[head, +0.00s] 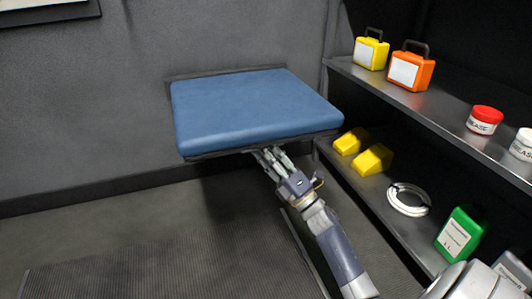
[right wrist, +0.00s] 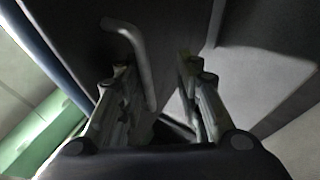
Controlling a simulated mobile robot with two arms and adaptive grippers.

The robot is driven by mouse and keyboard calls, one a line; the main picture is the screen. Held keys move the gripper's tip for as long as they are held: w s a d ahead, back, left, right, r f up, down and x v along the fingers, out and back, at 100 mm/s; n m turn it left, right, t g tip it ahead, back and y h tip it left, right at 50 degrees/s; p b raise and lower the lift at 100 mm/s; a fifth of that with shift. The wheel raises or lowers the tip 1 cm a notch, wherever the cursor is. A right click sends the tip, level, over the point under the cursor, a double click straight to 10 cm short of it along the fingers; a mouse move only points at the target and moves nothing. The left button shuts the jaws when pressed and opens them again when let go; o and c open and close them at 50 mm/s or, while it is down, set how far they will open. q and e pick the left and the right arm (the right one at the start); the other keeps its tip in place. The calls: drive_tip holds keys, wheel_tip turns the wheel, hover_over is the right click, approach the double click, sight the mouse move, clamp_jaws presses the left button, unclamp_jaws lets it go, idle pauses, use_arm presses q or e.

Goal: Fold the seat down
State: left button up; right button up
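The blue padded seat (head: 250,108) juts out level from the grey wall in the head view. My right gripper (head: 268,156) is under its front edge, and the seat hides part of the fingertips. In the right wrist view, my right gripper (right wrist: 155,75) has its two fingers apart with nothing held between them. A bent grey metal bar (right wrist: 142,58) is close to the left finger there, below the seat's dark underside (right wrist: 80,25). I cannot tell whether the finger touches the bar. My left gripper is not in view.
A two-level shelf stands on the right. Its upper level (head: 445,112) holds a yellow case (head: 371,50), an orange case (head: 409,68) and tubs. Its lower level holds yellow wedges (head: 373,160), a white coil (head: 408,199) and a green canister (head: 460,236). The floor (head: 150,245) at left is clear.

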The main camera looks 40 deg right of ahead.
sight(263, 115)
wheel_tip(263, 115, up, 10)
drive_tip(key=shift+r, duration=0.1)
idle(0.4)
drive_tip(key=shift+s+d+f+b, duration=0.25)
drive_tip(key=shift+f+b, duration=0.25)
drive_tip(key=shift+f, duration=0.3)
drive_tip(key=shift+s+d+f+b, duration=0.1)
drive_tip(key=shift+s+f+b, duration=0.35)
drive_tip(key=shift+f, duration=0.35)
drive_tip(key=s+d+f+b, duration=0.2)
drive_tip(key=s+f+b, duration=0.1)
drive_tip(key=f, duration=0.5)
drive_tip(key=shift+s+d+b, duration=0.35)
drive_tip(key=shift+s+b, duration=0.05)
drive_tip(key=shift+s, duration=0.15)
